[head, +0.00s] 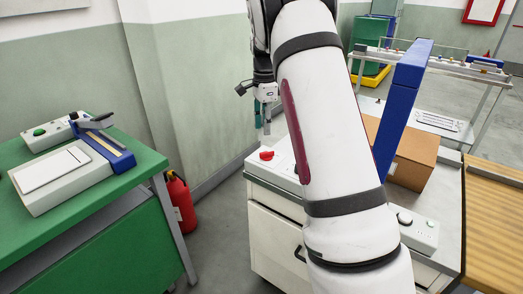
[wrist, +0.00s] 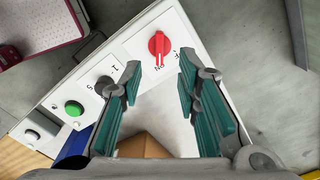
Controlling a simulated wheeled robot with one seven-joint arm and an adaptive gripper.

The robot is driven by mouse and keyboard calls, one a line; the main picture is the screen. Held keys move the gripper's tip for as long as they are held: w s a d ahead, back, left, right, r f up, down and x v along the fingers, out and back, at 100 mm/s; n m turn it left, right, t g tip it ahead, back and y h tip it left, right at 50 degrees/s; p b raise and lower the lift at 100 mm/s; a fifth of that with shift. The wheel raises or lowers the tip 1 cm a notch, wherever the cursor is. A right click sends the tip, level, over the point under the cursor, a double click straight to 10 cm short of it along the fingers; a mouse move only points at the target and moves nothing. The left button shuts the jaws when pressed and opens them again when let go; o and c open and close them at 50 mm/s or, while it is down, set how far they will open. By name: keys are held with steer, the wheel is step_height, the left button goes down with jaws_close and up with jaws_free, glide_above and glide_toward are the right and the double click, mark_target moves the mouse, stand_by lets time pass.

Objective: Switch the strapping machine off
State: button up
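The strapping machine has a white cabinet (head: 276,240) and a blue arch (head: 408,80). A red rotary switch (head: 266,154) sits on its top panel; in the wrist view the red switch (wrist: 158,45) has a white mark on the side toward lettering that seems to read ON. Part of an OFF label shows to its right. My gripper (head: 263,126) points down above the switch. In the wrist view my gripper (wrist: 159,72) is open, its teal fingers on either side of the line to the switch, with nothing between them. I see no contact with the switch.
A black dial (wrist: 104,84) and a green button (wrist: 74,108) sit on the same panel strip. A cardboard box (head: 410,158) stands on the machine by the arch. A green bench (head: 130,170) is at left, with a red extinguisher (head: 181,205) beside it.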

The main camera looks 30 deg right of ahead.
mark_target(267, 155)
step_height(267, 155, down, 10)
stand_by(0.4)
jaws_close()
